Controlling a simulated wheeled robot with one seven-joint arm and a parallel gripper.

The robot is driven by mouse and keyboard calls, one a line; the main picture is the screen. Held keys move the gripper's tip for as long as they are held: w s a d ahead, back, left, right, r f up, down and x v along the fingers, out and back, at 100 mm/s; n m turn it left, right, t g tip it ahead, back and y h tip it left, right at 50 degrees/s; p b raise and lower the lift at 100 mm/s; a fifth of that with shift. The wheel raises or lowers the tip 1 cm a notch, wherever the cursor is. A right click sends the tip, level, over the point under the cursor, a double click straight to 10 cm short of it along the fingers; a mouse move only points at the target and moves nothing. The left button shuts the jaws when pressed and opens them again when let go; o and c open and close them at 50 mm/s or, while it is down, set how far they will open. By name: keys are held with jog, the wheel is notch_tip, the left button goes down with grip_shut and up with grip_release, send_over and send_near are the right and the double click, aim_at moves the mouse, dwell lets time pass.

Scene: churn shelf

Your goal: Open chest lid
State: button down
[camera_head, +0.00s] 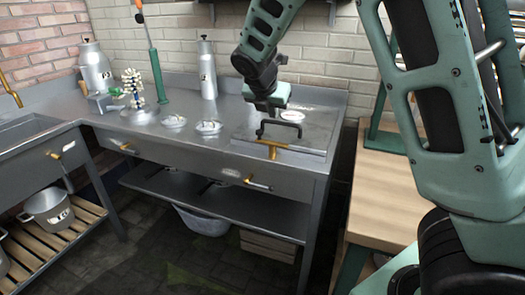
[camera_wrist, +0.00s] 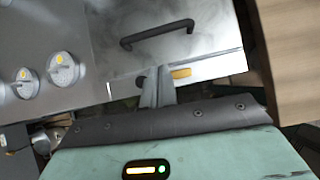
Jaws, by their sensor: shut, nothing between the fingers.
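The chest lid (camera_head: 311,135) is a flat metal panel set in the right end of the steel counter, and it looks closed. It carries a dark bar handle (camera_head: 280,128), which also shows in the wrist view (camera_wrist: 158,33). A brass piece (camera_head: 270,147) sits at the lid's front edge; it is partly behind my fingers in the wrist view (camera_wrist: 182,73). My gripper (camera_head: 270,108) is shut and empty, over the lid close to the handle. In the wrist view its fingers (camera_wrist: 157,85) point toward the front edge, apart from the handle. Contact with the lid cannot be told.
A tall metal canister (camera_head: 207,70), a green-handled tool (camera_head: 156,70) and a milk can (camera_head: 95,68) stand further left. A wooden bench (camera_head: 385,190) is at right. A drawer handle (camera_head: 257,184) juts from the counter front.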

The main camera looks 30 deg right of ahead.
jog(key=shift+w+d+f+n, duration=0.3)
jog(key=shift+d, duration=0.05)
jog(key=x, duration=0.9)
jog(key=shift+d+r, duration=0.1)
